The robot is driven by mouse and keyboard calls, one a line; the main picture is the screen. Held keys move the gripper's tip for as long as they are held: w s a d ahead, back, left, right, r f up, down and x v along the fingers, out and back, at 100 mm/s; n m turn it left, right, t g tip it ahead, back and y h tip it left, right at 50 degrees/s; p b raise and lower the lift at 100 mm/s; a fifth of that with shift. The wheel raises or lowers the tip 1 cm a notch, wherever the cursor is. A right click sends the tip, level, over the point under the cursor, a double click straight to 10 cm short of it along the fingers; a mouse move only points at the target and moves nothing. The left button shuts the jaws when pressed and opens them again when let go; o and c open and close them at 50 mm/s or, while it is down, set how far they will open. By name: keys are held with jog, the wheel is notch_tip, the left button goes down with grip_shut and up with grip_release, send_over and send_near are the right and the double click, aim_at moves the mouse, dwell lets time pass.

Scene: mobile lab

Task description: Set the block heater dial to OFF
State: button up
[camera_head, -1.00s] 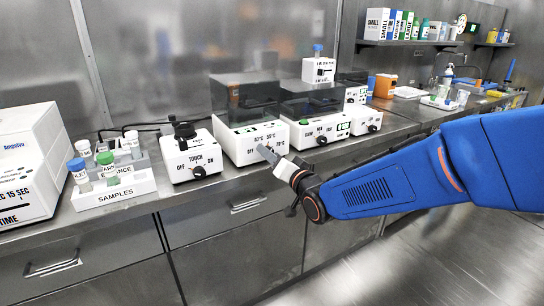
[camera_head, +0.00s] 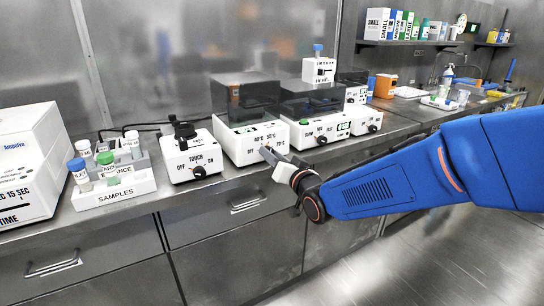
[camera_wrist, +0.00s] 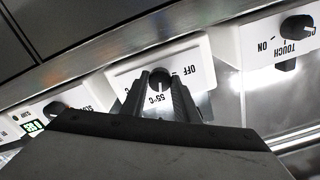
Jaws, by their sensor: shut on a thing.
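The block heater (camera_head: 246,150) is a white box with a dark smoky cover, standing on the bench in the middle of the head view. Its front carries OFF and several temperature labels around a dial. In the wrist view the heater's white front panel (camera_wrist: 205,72) shows upside down, with OFF to the right of the dial and 55°C below it. My gripper (camera_head: 266,151) reaches the dial from the front right. In the wrist view its fingers are shut on the dark dial (camera_wrist: 160,76), one on each side.
A TOUCH/ON/OFF device (camera_head: 190,157) stands just left of the heater, and a stirrer-like white unit (camera_head: 318,130) just right. A SAMPLES rack (camera_head: 118,190) is farther left. Steel drawers (camera_head: 220,215) lie below the bench edge.

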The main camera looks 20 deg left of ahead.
jog(key=shift+n, duration=9.9)
jog(key=shift+f, duration=0.1)
jog(key=o, duration=1.1)
jog(key=shift+c, duration=0.2)
jog(key=v, duration=1.7)
jog(key=shift+s, duration=0.25)
jog(key=shift+d, duration=0.15)
